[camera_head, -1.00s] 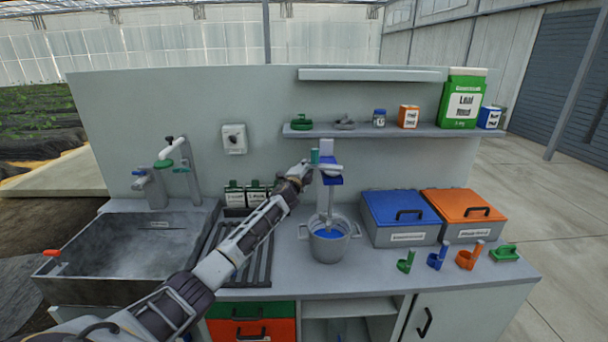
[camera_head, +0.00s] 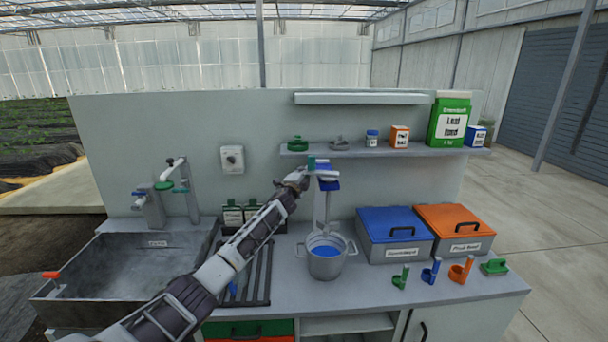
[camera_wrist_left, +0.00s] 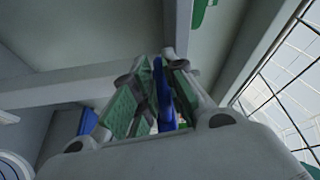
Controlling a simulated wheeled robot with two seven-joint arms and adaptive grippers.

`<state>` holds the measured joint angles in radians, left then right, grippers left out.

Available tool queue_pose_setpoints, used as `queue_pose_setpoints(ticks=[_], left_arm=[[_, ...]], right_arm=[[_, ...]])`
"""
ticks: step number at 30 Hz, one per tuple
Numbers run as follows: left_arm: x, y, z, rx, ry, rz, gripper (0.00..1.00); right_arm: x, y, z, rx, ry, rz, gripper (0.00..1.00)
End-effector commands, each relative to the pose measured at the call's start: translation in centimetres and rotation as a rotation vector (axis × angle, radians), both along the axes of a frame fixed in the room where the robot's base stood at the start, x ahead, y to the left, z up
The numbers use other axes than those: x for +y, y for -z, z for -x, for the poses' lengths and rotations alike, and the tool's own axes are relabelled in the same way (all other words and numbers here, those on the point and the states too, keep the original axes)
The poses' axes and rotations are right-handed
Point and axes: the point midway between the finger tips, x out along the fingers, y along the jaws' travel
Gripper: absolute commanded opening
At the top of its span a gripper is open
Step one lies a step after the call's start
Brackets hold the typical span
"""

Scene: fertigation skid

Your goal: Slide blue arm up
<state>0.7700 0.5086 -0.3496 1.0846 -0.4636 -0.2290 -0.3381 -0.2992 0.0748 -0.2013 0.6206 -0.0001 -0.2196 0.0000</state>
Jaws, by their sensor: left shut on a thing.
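The blue arm (camera_head: 328,184) is on an upright post behind a grey pot (camera_head: 325,262), just below shelf height. My left gripper (camera_head: 309,172) reaches it from the left. In the left wrist view, the blue arm (camera_wrist_left: 163,92) is a narrow blue strip between the two green-padded fingers of my left gripper (camera_wrist_left: 156,90), which are shut on it. The fingers partly hide the blue arm. My right gripper is in none of the views.
A shelf (camera_head: 400,152) with jars and boxes runs just above the gripper. A blue-lidded bin (camera_head: 393,222) and an orange-lidded bin (camera_head: 454,218) stand to the right. A sink (camera_head: 120,270) is at the left.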

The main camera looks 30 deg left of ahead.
Motion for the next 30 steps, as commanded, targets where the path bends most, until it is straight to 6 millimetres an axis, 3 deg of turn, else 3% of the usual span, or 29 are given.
queue_pose_setpoints(ticks=[1,6,7,12,30], left_arm=[[0.1,-1.2,0.0,-0.016,0.000,0.006,0.00],[0.1,-1.3,0.0,-0.018,0.001,0.006,0.00],[0.2,-1.3,0.0,-0.018,0.001,0.006,0.15],[0.1,-1.2,0.0,-0.017,0.001,0.004,0.34],[0.0,-0.5,0.4,-0.007,0.000,0.001,0.34]], right_arm=[[0.1,0.0,0.0,0.000,0.000,-0.001,0.00],[0.0,0.0,0.0,0.000,0.000,0.000,0.00],[0.0,0.0,0.0,0.000,0.000,0.000,0.00],[-0.3,0.0,0.0,0.000,-0.001,0.003,0.00],[-0.7,0.0,0.1,0.001,0.000,0.008,0.00]])
